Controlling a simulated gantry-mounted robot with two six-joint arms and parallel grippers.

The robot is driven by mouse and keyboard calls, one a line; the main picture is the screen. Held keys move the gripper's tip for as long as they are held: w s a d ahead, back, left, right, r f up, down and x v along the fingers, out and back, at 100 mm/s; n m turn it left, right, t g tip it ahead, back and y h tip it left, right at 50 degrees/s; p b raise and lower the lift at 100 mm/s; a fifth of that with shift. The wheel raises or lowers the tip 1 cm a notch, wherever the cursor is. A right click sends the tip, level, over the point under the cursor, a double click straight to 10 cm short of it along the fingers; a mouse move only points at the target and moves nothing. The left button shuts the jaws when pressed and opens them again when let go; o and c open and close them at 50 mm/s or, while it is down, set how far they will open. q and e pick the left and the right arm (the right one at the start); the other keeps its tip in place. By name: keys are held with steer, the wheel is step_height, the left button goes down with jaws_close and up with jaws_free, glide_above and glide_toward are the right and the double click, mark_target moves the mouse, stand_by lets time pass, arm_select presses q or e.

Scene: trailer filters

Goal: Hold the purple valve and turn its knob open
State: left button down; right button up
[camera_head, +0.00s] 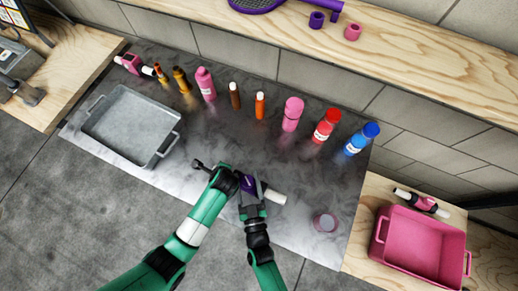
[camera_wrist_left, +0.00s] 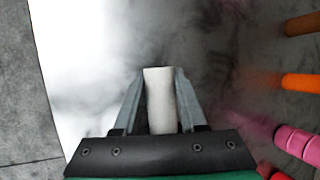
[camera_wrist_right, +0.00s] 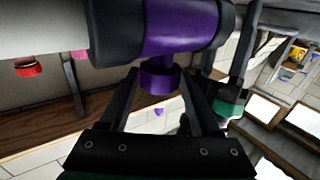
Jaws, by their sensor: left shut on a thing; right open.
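The purple valve (camera_head: 247,183) has a purple body with black collars and white pipe ends, and is held above the metal sheet. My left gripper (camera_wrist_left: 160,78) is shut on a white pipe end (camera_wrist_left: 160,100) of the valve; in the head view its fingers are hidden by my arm. My right gripper (camera_head: 250,197) is at the valve's near side. In the right wrist view the purple knob (camera_wrist_right: 160,78) sits between the tips of my right gripper (camera_wrist_right: 158,82), whose fingers are apart. Whether they touch the knob I cannot tell.
A grey tray (camera_head: 95,112) lies at the left. Several bottles, including a blue one (camera_head: 362,138), line the back wall. A pink crate (camera_head: 425,222) stands at the right beside a pink valve (camera_head: 422,202). A small pink round item (camera_head: 325,222) lies right of my right arm.

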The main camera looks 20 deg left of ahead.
steer(key=shift+a+m+t+h, duration=0.15)
steer(key=shift+m+t+h, duration=0.4)
steer(key=shift+h, duration=0.35)
steer(key=shift+s+f+m+h, duration=0.15)
steer(key=shift+s+m+h, duration=0.05)
steer(key=shift+m+h, duration=0.2)
steer(key=d+v, duration=0.1)
steer(key=v, duration=1.1)
steer(key=w+d+r+n+t+y, duration=0.1)
steer(key=w+r+n+y, duration=0.4)
steer(key=r+y, duration=0.5)
steer(key=shift+w+r+t, duration=0.2)
steer(key=shift+r+t, duration=0.25)
steer(key=shift+r, duration=0.85)
steer(key=shift+n, duration=0.35)
